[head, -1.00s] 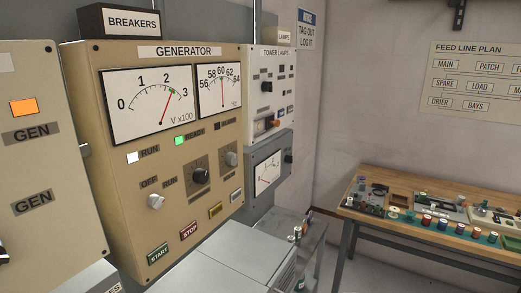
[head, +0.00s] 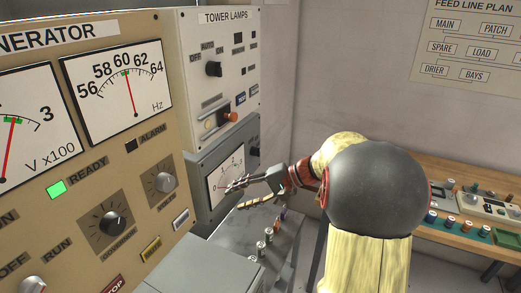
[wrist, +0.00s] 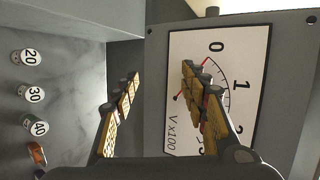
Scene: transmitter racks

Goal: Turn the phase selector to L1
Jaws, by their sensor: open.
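The grey panel (head: 207,212) with a small V x100 meter (head: 226,172) stands below the TOWER LAMPS panel. A small dark knob (head: 253,152) sits at its right side; I cannot read a label there or tell whether it is the phase selector. My gripper (head: 235,196) is open and empty in front of the meter, its fingers pointing left. In the wrist view my gripper (wrist: 162,76) has its yellow-padded fingers apart, one across the meter face (wrist: 218,95). No L1 marking is legible.
The GENERATOR panel (head: 135,190) at left has a black knob (head: 112,223) and a grey knob (head: 164,182). Several fuses, including one marked 30 (wrist: 33,95), stand on a shelf below the meter. A wooden bench (head: 470,172) is at right.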

